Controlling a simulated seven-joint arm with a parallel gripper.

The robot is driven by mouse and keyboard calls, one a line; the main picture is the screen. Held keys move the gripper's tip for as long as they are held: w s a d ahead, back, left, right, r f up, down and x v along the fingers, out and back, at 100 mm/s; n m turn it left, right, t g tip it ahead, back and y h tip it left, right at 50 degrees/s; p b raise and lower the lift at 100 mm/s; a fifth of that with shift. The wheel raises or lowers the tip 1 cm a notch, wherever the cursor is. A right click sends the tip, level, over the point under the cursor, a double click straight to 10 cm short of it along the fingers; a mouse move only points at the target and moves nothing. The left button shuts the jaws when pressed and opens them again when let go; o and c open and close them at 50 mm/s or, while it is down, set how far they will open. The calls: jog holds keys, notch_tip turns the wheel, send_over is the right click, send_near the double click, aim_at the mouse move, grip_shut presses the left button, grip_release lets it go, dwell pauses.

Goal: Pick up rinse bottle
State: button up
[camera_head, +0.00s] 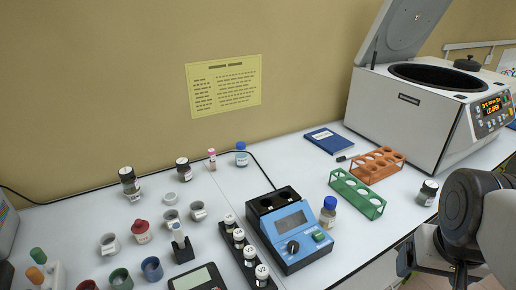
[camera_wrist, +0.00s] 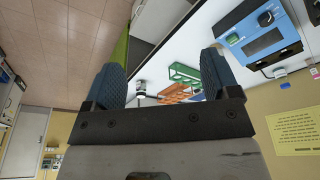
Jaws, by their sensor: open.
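I cannot read the labels to tell which bottle is the rinse bottle. A blue-capped bottle (camera_head: 329,213) stands beside the blue instrument. Another blue-capped bottle (camera_head: 241,154) stands near the wall. My gripper (camera_wrist: 160,62) is open and empty, its two blue-grey fingers wide apart. It is not visible in the head view, where only my arm shows at right.
A green rack (camera_head: 357,194) and an orange rack (camera_head: 374,164) stand left of the dark-capped bottle. The open centrifuge (camera_head: 408,110) rises behind. The blue instrument (camera_head: 291,234) and a row of vials (camera_head: 245,250) fill the middle; jars and cups crowd the left.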

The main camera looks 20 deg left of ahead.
jog(key=shift+c, duration=0.6)
jog(key=m+t+y, duration=0.1)
jog(key=m+y, duration=1.5)
jog(key=m, duration=0.1)
send_over(244, 148)
jog(key=s+d, duration=1.1)
jog(key=d, duration=0.1)
notch_tip(244, 148, down, 9)
jog(key=w+a+f+m+t, duration=0.1)
jog(key=w+a+f+m, duration=0.1)
jog(key=w, duration=0.1)
jog(key=w+a+f+m+t, duration=0.1)
jog(key=w+a+f+m, duration=0.1)
jog(key=f, duration=0.1)
jog(key=w+a+f+m+t, duration=0.2)
jog(key=w+f, duration=0.1)
jog(key=shift+w+a+f, duration=0.15)
jog(key=shift+w+a, duration=0.2)
